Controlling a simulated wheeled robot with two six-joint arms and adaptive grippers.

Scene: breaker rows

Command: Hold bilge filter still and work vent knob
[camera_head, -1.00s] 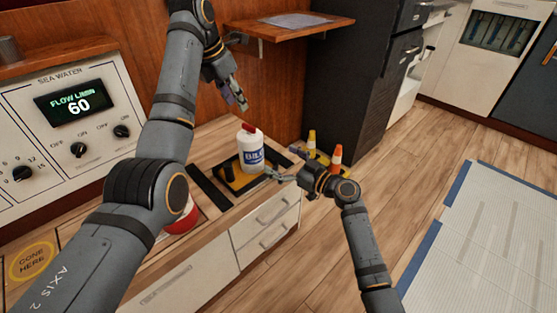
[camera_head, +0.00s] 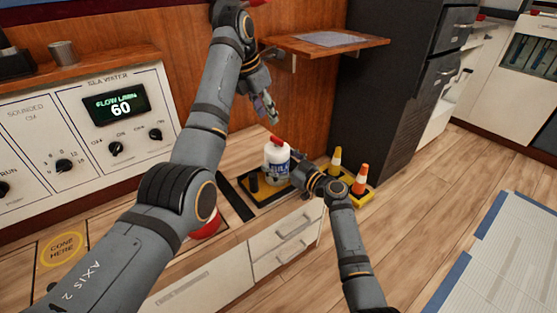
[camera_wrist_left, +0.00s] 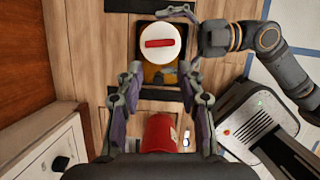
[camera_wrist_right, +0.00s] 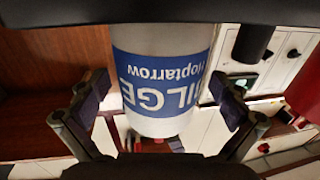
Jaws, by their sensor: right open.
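The bilge filter (camera_head: 277,164) is a white bottle with a blue label, upright on a yellow and black base (camera_head: 268,194). The vent knob (camera_head: 274,140) is the red bar on its white top; the left wrist view shows this bar (camera_wrist_left: 160,43) lying crosswise. My left gripper (camera_head: 266,108) is open and empty, above the bottle. In the left wrist view its fingers (camera_wrist_left: 159,72) stand apart below the knob. My right gripper (camera_head: 296,172) is at the bottle's right side. In the right wrist view its open fingers (camera_wrist_right: 160,95) straddle the labelled body, with its far side hidden.
A wooden shelf (camera_head: 325,45) juts out behind my left gripper. Small cones (camera_head: 361,178) stand on a yellow tray right of my right gripper. A red item (camera_wrist_left: 160,133) lies on the counter near my left fingers. The control panel (camera_head: 90,130) is at the left.

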